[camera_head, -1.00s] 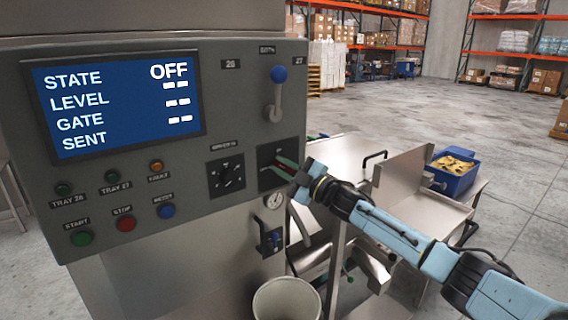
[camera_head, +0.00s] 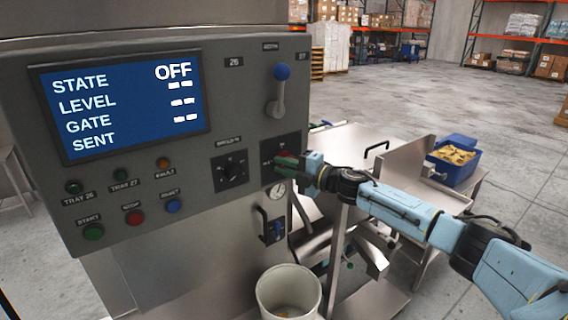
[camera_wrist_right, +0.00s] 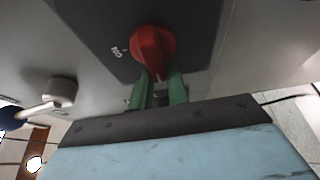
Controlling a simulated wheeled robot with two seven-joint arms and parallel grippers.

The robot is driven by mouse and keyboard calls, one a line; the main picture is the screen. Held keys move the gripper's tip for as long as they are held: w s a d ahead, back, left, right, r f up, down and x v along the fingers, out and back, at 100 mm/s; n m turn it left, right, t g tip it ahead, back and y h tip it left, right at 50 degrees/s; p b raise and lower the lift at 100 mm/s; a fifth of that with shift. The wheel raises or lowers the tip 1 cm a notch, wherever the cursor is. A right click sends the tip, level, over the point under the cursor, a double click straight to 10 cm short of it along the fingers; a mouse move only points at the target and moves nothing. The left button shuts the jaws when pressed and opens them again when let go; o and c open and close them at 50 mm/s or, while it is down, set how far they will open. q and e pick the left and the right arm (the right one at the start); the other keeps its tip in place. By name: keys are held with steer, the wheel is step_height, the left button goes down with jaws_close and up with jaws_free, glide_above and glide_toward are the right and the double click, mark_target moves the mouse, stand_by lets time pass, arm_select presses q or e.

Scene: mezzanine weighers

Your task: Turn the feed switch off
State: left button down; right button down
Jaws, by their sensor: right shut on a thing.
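The feed switch is a red rotary knob (camera_wrist_right: 153,48) on a dark square plate, with an "ON" label to its left in the right wrist view. A small part of the red knob (camera_head: 284,152) shows in the head view; the rest is hidden behind my fingers. My right gripper (camera_head: 282,163) reaches the panel from the right. In the right wrist view its green fingers (camera_wrist_right: 160,88) are shut on the near end of the knob. The display (camera_head: 122,105) reads STATE OFF, with dashes in the other rows that show values. My left gripper is not in view.
The grey panel (camera_head: 232,105) also carries a blue-tipped lever (camera_head: 280,88), a black dial (camera_head: 231,170) and several coloured buttons and lamps. A pale bin (camera_head: 289,288) stands below. A steel table and a blue crate (camera_head: 441,173) are at the right. Open floor lies behind.

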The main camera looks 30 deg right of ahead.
steer(key=shift+d, duration=0.15)
steer(key=c, duration=1.4)
jaws_free()
steer(key=shift+o, duration=0.2)
steer(key=b+v, duration=0.4)
steer(key=v, duration=0.9)
steer(key=shift+s, duration=0.15)
steer(key=shift+d, duration=0.1)
